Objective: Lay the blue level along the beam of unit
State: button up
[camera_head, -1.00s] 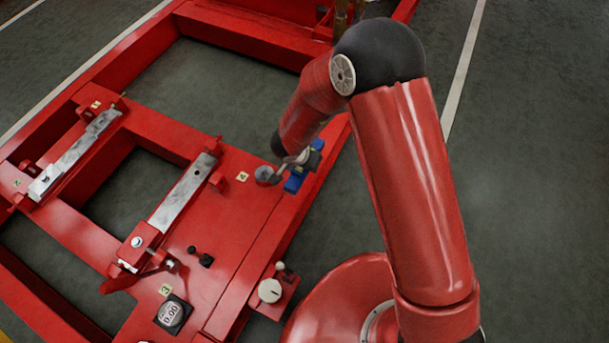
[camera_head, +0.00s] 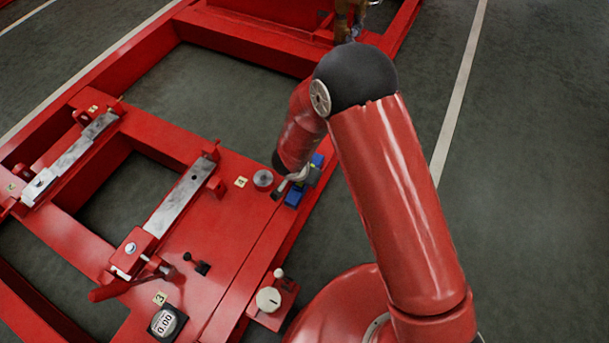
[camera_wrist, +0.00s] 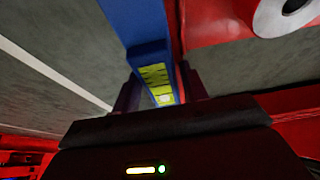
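My gripper (camera_wrist: 160,95) is shut on the blue level (camera_wrist: 138,18), which lies between the dark fingers and runs away towards the top of the wrist view. Its yellow-green vial window (camera_wrist: 157,78) shows between the fingers. In the head view both ends of the blue level (camera_head: 293,195) show either side of my gripper (camera_head: 299,176), by the right edge of the red frame. Its height above the frame is unclear. One grey metal beam (camera_head: 184,195) lies on the red frame at the centre; another grey beam (camera_head: 82,150) lies further left.
The red frame (camera_head: 225,235) carries number tags, a round grey cylinder (camera_head: 263,179), a small black switch (camera_head: 198,264), a gauge reading 0.00 (camera_head: 167,322) and a white knob (camera_head: 268,299). Red clamps flank the beams. Open floor (camera_head: 540,180) lies to the right.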

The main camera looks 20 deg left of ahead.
jog(key=shift+o, duration=1.1)
jog(key=shift+r, duration=0.15)
jog(key=p+v, duration=0.5)
jog(key=v, duration=0.7)
